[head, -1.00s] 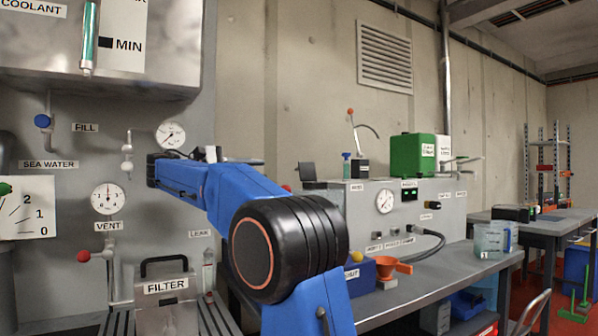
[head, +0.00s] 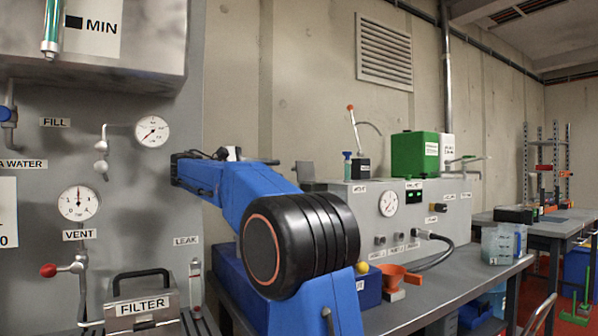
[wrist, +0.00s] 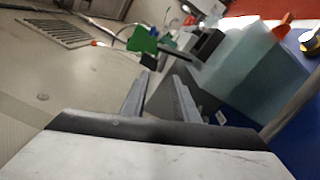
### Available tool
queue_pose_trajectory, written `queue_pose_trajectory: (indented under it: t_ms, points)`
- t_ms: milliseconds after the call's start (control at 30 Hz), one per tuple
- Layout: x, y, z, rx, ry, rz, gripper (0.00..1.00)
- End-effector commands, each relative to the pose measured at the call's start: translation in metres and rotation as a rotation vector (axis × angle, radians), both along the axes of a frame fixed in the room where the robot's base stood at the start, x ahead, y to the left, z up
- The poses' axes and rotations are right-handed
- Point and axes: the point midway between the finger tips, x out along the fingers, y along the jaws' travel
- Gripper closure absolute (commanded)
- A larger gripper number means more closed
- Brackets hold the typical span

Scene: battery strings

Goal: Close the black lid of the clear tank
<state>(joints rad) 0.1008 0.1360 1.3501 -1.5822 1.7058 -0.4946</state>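A pale blue-green, see-through box that looks like the clear tank (wrist: 245,62) is at the upper right of the wrist view, tilted in the picture. A dark flat panel (wrist: 208,103) lies beside its lower left side; I cannot tell for sure if it is the black lid. I see no clear contact. The gripper is not clearly visible in the head view.
A grey bench unit (head: 455,205) with a gauge stands behind my arm, with a green box (head: 414,158) on top. A grey panel with a filter (head: 143,300) is close on the left.

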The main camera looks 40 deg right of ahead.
Motion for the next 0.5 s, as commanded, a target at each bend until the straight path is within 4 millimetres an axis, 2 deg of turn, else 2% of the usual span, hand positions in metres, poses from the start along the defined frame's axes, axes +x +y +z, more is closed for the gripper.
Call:
queue_pose_trajectory:
  t_ms: [300,500]
  points:
    - [-0.014,-0.056,0.0,0.0,0.001,-0.003,0.73]
    - [-0.02,-0.082,0.0,0.0,0.001,-0.001,0.73]
